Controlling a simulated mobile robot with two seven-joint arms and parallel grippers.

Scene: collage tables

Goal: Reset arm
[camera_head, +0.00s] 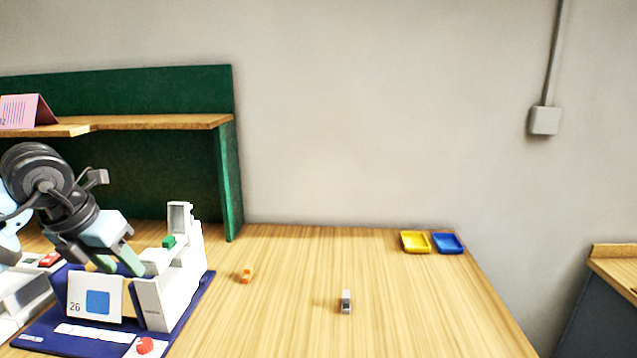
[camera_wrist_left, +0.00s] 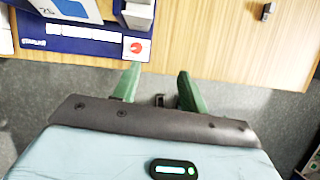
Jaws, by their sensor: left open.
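My left arm comes in from the left in the head view. Its gripper (camera_head: 118,264) has green fingers, set apart and empty, and overlaps the white device on the blue mat in the picture. In the left wrist view the same gripper (camera_wrist_left: 157,86) is open with nothing between its fingers. The table's front edge and the grey floor show beyond and around the fingertips there. My right arm and gripper are not seen.
A blue mat (camera_head: 203,291) carries a white device (camera_head: 184,271) and a number card (camera_head: 74,297). An orange piece (camera_head: 246,273), a grey piece (camera_head: 346,301), a yellow tray (camera_head: 415,250) and a blue tray (camera_head: 447,252) lie rightward. A green shelf (camera_head: 229,180) stands behind. The table's middle is mostly clear.

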